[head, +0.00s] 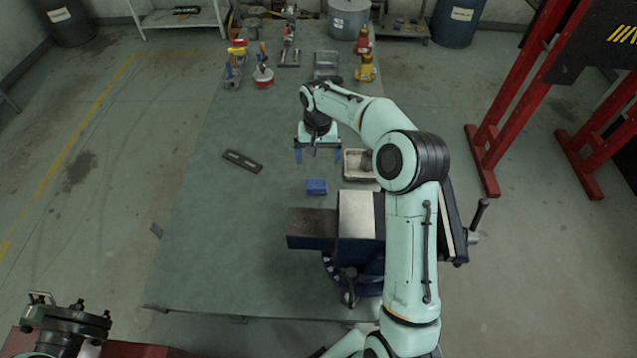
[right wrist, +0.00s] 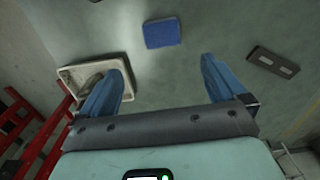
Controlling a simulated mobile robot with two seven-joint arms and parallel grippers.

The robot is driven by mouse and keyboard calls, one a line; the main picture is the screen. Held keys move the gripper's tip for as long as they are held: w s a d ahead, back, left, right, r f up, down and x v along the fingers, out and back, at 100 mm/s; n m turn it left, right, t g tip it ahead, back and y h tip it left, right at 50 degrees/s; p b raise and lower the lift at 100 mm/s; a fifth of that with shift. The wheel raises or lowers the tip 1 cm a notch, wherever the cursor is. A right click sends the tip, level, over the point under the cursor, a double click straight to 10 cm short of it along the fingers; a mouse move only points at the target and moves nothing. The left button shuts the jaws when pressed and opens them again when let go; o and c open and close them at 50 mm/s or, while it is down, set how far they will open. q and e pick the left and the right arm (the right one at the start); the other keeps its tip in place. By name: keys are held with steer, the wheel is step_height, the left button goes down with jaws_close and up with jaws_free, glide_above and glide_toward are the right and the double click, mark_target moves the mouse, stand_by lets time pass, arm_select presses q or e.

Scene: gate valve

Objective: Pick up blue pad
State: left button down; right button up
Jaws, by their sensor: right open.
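The blue pad (head: 316,187) lies flat on the green table (head: 215,230), just behind the vise. It also shows in the right wrist view (right wrist: 162,33), beyond the fingertips and roughly between their lines. My right gripper (head: 318,156) hangs over the table, farther back than the pad. My left gripper is not in either view.
A white tray (head: 353,164) sits right of the pad; a dark slotted bar (head: 243,161) lies to the left. A large vise (head: 312,228) stands in front. Tools and cans (head: 263,78) stand at the back.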

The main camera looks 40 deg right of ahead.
mark_target(316, 184)
steer(key=f, duration=1.1)
steer(key=shift+s+a+f, duration=0.1)
steer(key=shift+a+f, duration=0.05)
steer(key=shift+a, duration=0.2)
steer(key=c, duration=1.1)
